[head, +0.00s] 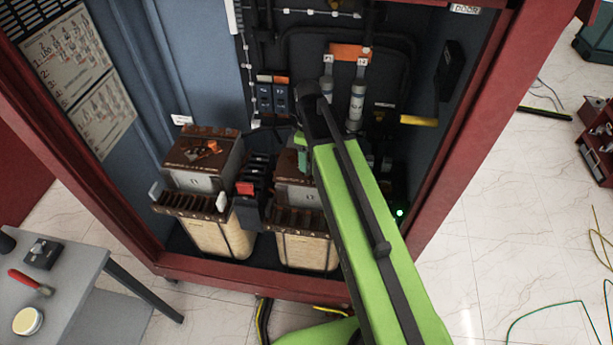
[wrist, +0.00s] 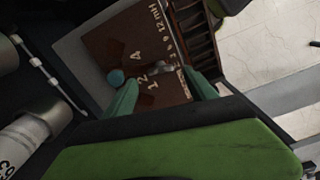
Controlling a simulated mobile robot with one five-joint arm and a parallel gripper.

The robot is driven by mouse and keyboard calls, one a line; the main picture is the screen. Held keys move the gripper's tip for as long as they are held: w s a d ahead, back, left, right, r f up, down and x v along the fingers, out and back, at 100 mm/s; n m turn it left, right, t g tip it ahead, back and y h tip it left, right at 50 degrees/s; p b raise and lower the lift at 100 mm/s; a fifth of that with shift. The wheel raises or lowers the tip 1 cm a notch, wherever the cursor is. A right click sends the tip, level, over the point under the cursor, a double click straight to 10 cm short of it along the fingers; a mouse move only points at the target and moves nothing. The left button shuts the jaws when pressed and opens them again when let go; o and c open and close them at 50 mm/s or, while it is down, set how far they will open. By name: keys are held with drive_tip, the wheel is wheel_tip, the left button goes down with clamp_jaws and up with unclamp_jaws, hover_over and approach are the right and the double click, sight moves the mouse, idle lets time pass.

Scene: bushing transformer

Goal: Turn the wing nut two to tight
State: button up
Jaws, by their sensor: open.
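My gripper (wrist: 160,79) is open, with its two green fingers apart over the brown top plate (wrist: 97,46) of a transformer. A small metallic piece (wrist: 158,68), which may be a wing nut, shows between and just beyond the fingertips; I cannot tell whether they touch it. White numbers are printed around it. A small teal round piece (wrist: 115,77) lies near the left finger. In the head view the right transformer (head: 302,250) is partly behind my arm, which hides its top and most of my gripper (head: 303,158). Which nut is number two is not readable.
The left transformer (head: 215,235) stands beside it, with a dark block with a red part (head: 247,190) between them. The red cabinet frame (head: 470,150) encloses the space. Grey cylinders (head: 356,105) hang behind. A grey table (head: 75,290) stands at lower left.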

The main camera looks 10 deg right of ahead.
wheel_tip(320, 180, down, 5)
drive_tip(key=b, duration=0.3)
drive_tip(key=shift+r, duration=0.2)
drive_tip(key=c, duration=1.4)
